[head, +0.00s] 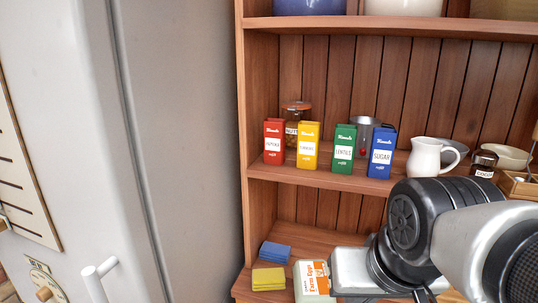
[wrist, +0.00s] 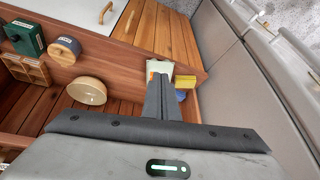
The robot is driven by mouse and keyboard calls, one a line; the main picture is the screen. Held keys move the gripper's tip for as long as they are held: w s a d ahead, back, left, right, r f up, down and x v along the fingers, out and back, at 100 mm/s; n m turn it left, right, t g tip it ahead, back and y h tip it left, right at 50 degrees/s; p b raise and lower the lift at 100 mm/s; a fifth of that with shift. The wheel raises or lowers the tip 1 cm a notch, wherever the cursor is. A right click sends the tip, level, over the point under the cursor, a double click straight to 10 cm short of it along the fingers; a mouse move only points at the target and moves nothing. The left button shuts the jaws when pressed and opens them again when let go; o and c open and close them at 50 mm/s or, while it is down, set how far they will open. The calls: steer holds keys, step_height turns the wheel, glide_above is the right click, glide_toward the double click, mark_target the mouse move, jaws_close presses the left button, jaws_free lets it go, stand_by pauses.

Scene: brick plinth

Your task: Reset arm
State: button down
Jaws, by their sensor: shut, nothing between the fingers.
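My arm shows at the lower right of the head view, in front of the wooden shelf unit (head: 260,187). It hides part of the lower shelf and its right end. In the wrist view, my gripper (wrist: 160,77) points at the lower shelf, its dark fingers together and empty. Just beyond the fingertips is a pale carton (wrist: 159,66) with an orange label. The carton (head: 313,279) also stands beside my arm in the head view. I cannot tell whether the fingers touch it.
Red (head: 274,142), yellow (head: 308,146), green (head: 344,150) and blue (head: 381,153) boxes stand on the middle shelf, with a white jug (head: 424,157) to their right. Yellow and blue sponges (head: 268,279) lie left of the carton. A pale fridge (head: 180,120) stands at the left.

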step_height(320, 180, up, 22)
steer(key=p, duration=2.1)
steer(key=shift+s+d+n, duration=0.25)
steer(key=shift+s+n, duration=0.05)
steer(key=shift+s, duration=0.15)
